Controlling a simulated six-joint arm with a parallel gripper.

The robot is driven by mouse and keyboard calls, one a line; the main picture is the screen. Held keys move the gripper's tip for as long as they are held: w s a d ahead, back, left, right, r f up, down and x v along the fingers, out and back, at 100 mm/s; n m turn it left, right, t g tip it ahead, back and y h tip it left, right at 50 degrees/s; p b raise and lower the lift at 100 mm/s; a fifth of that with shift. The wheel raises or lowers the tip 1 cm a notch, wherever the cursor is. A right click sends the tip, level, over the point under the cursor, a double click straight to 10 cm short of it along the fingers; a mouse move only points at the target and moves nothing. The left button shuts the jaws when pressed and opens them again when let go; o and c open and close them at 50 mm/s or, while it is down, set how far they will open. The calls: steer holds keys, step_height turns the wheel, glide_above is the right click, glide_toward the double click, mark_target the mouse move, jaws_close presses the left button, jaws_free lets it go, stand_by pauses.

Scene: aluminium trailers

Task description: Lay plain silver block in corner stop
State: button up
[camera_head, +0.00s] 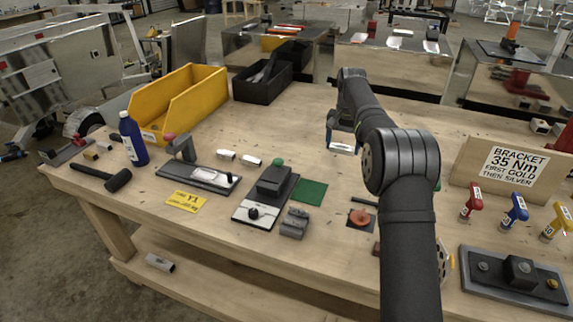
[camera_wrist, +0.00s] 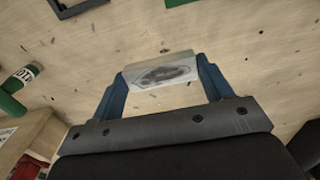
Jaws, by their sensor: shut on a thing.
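My gripper (camera_head: 341,148) hangs above the middle of the bench. It is shut on a silver block (camera_head: 341,149), which looks pale and small in the head view. In the wrist view the block (camera_wrist: 160,72) spans the two blue fingers of my gripper (camera_wrist: 163,80). Its face shows a darker grey oval patch. A dark angled piece (camera_wrist: 78,8), which looks like the corner stop, is cut by the top left edge of the wrist view. The head view shows a dark bar (camera_head: 362,202) on the bench that may be the same piece. The block is apart from it.
A green mat (camera_head: 308,192) and a block fixture (camera_head: 272,186) lie left of the bar. A red knob (camera_head: 360,217) stands before it. A yellow bin (camera_head: 180,100) is at the back left. A sign (camera_head: 510,165) and coloured-handle tools stand right. Bare wood lies under my gripper.

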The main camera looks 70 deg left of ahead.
glide_above(306, 170)
step_height(306, 170, down, 7)
steer(key=shift+w+r, duration=0.1)
steer(key=shift+f, duration=2)
steer(key=shift+f, duration=0.15)
steer(key=o, duration=1)
step_height(306, 170, up, 5)
steer(key=shift+a+f, duration=0.1)
steer(key=shift+r, duration=0.25)
steer(key=shift+c, duration=1.2)
steer(key=shift+r, duration=0.2)
steer(key=c, duration=0.6)
